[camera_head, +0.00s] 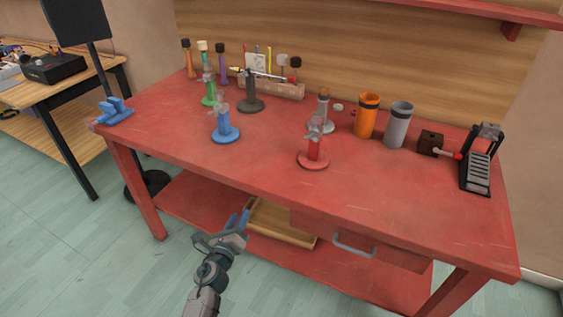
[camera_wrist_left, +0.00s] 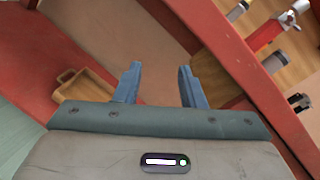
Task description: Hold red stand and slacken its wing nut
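The red stand (camera_head: 314,152) stands upright on the red table, right of the table's middle, with a round base and a red post. Its wing nut (camera_head: 315,127) seems to be the grey metal piece at the top, too small to make out clearly. The red stand also shows in the left wrist view (camera_wrist_left: 266,36) at the upper right. My left gripper (camera_head: 240,221) is in front of the table, below the tabletop and apart from the stand. Its two blue fingers (camera_wrist_left: 160,84) are apart with nothing between them. My right gripper is not in view.
A blue stand (camera_head: 225,128), a dark grey stand (camera_head: 250,98) and a green stand (camera_head: 209,92) are on the left half. Orange (camera_head: 367,115) and grey (camera_head: 397,125) cylinders stand behind right. The table's front edge (camera_head: 250,176) lies between my left gripper and the stand. The front right tabletop is clear.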

